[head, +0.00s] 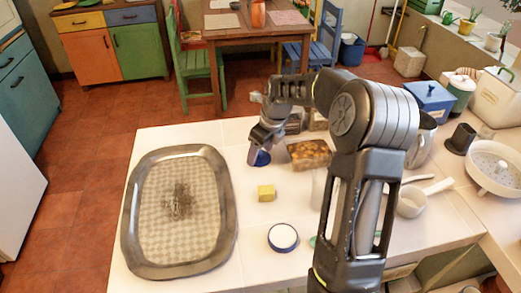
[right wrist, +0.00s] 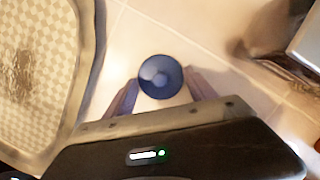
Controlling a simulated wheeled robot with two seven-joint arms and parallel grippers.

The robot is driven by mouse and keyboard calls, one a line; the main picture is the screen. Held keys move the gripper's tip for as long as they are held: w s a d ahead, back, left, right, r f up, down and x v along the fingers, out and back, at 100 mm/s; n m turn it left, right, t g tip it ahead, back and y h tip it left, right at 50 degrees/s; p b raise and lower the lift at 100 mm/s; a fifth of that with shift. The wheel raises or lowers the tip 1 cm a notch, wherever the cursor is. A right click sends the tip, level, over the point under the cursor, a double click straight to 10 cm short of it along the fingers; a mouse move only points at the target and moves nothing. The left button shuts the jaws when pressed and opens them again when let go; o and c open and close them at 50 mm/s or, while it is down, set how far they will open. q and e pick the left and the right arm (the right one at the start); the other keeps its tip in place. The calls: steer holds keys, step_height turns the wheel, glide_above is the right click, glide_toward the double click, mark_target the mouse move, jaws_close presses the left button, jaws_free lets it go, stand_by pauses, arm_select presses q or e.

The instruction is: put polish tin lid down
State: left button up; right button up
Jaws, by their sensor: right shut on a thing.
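The polish tin lid is a small round blue piece (head: 261,159). It sits between the fingertips of my right gripper (head: 264,150), over the white counter to the right of the tray. In the right wrist view the blue lid (right wrist: 160,77) is between the two fingers of the gripper (right wrist: 162,88), which is shut on it. I cannot tell whether the lid touches the counter. A round blue-rimmed tin with a white top (head: 283,238) stands nearer the front. My left gripper is not in view.
A large metal tray (head: 228,215) lies to the left. A yellow block (head: 266,193) is just in front of the gripper, and a brown-filled container (head: 309,153) is close on its right. A white ladle (head: 412,203) lies right of my arm. Bare counter shows between tray and block.

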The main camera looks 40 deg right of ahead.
steer(key=shift+f, duration=0.2)
steer(key=o, duration=1.3)
steer(key=shift+r, duration=0.1)
steer(key=shift+r, duration=0.15)
steer(key=b+v, duration=0.1)
steer(key=v, duration=1.1)
